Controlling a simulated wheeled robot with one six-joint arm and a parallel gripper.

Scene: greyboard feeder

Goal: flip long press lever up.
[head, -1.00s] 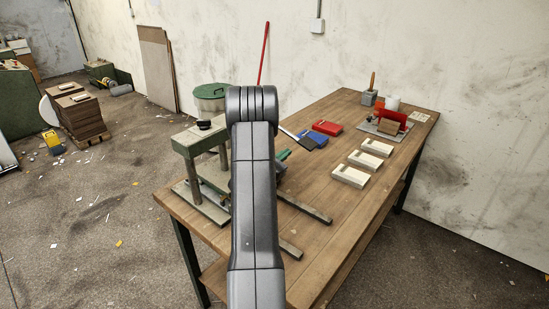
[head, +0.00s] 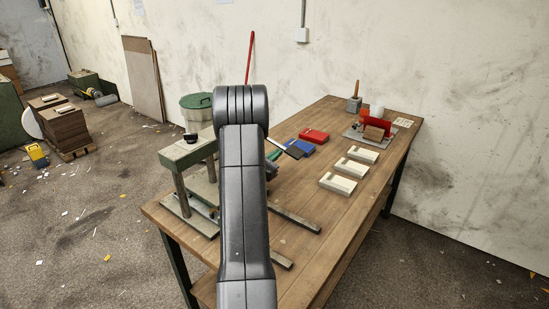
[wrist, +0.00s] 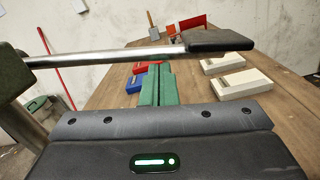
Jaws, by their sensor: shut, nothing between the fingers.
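The long press lever is a bare metal bar (wrist: 105,57) with a flat black handle (wrist: 218,40), and it runs sideways across the wrist view. In the head view its black handle (head: 294,151) sticks out right of my arm. The green press (head: 187,152) stands on pillars at the table's left end. My gripper (wrist: 160,70) has green fingers, shut and empty, with tips close below the bar near the handle's inner end. I cannot tell whether they touch it. In the head view my arm hides most of the gripper and the lever's inner part.
The wooden table (head: 300,230) holds a red box (head: 314,135), a blue box (head: 303,146) and pale trays (head: 338,183) to the right of the lever. A red tool on a plate (head: 373,130) is farther back. A green bin (head: 197,112) stands behind the press.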

